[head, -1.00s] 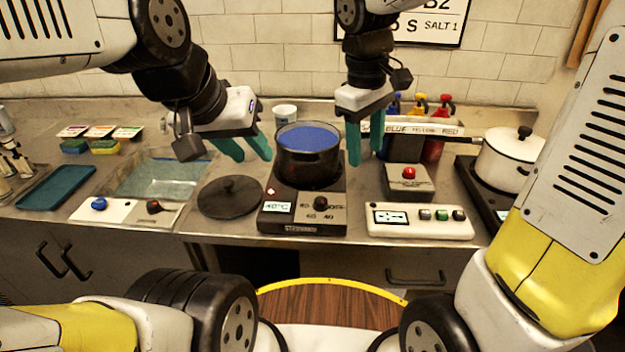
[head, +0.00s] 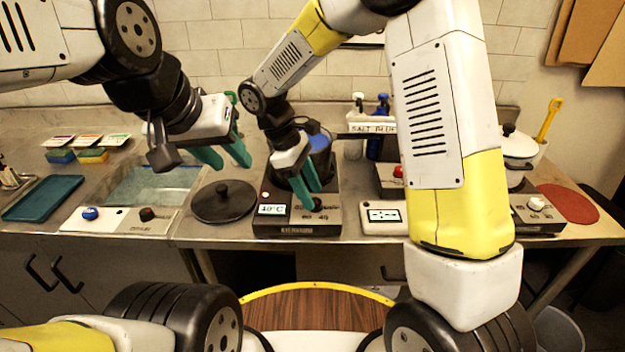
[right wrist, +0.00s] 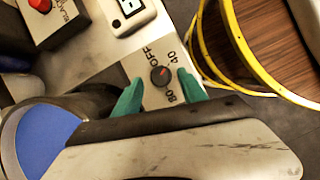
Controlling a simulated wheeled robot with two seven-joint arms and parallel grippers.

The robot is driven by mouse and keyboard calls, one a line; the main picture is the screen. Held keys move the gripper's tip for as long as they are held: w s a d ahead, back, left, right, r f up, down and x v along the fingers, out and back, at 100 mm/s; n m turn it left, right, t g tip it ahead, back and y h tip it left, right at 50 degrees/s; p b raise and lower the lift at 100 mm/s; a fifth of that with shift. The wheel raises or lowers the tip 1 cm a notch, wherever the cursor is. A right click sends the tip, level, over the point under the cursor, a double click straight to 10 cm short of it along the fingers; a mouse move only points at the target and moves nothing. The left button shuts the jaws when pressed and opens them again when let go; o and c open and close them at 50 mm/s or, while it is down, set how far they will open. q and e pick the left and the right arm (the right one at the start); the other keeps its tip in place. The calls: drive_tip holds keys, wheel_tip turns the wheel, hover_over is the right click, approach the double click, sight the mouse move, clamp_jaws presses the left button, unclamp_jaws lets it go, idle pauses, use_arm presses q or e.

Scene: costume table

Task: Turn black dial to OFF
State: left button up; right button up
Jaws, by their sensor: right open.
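The black dial (right wrist: 160,76) shows in the right wrist view, on the front panel of the hot plate (head: 297,229) between labels reading OFF, 40 and 80. Its red mark points towards the 40. My right gripper (head: 313,199) is open, with its green fingers on either side of the dial; I cannot tell whether they touch it. In the head view they largely hide the dial. The hot plate's display (head: 272,209) reads 40°C. My left gripper (head: 234,165) is open and empty, above the counter behind the black lid (head: 223,203).
A pot with blue contents (right wrist: 48,140) stands on the hot plate, partly hidden by my right arm. A box with a red button (right wrist: 40,4) and a white panel (head: 382,216) are to the right. A glass tray (head: 150,186) lies left.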

drive_tip(key=shift+x, duration=0.75)
clamp_jaws()
drive_tip(key=shift+n, duration=0.3)
drive_tip(key=n+t, duration=0.2)
drive_tip(key=n, duration=0.3)
drive_tip(key=shift+s, duration=0.15)
drive_tip(key=n+t, duration=0.1)
drive_tip(key=n, duration=0.2)
drive_tip(key=n+t, duration=0.1)
drive_tip(key=n, duration=0.2)
drive_tip(key=shift+s+d+y, duration=0.15)
drive_tip(key=shift+y, duration=0.25)
